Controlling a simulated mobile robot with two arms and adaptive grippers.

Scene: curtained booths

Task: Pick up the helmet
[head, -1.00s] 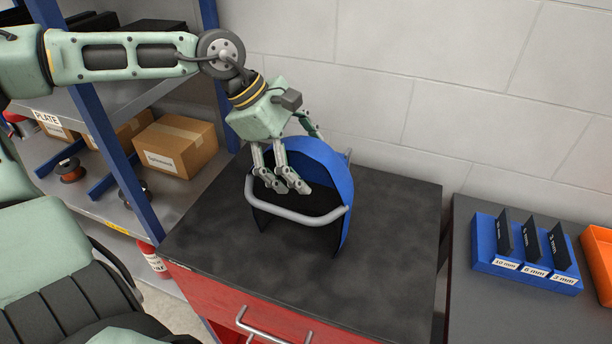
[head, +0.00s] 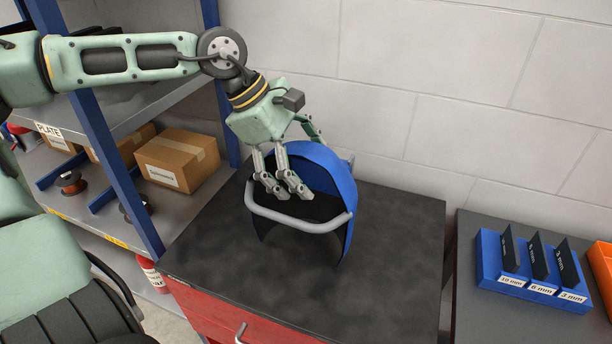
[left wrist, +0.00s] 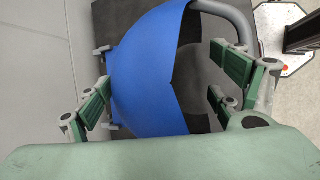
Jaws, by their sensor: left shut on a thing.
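The helmet (head: 340,185) is a blue curved shell with a dark inside and a grey bar across its front. It is over the black top of the red cabinet (head: 390,250). My left gripper (head: 283,187) reaches down over it from above, with fingers in its dark opening and one behind the shell. The gripper is shut on the helmet. In the left wrist view the blue shell (left wrist: 155,65) lies between the finger pairs. Whether the helmet's lower edge touches the cabinet top is unclear. My right gripper is not in view.
A shelf rack with cardboard boxes (head: 178,160) and a blue post stands at the left. At the right, a blue rack (head: 530,270) of dark plates sits on another surface. The cabinet top around the helmet is clear.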

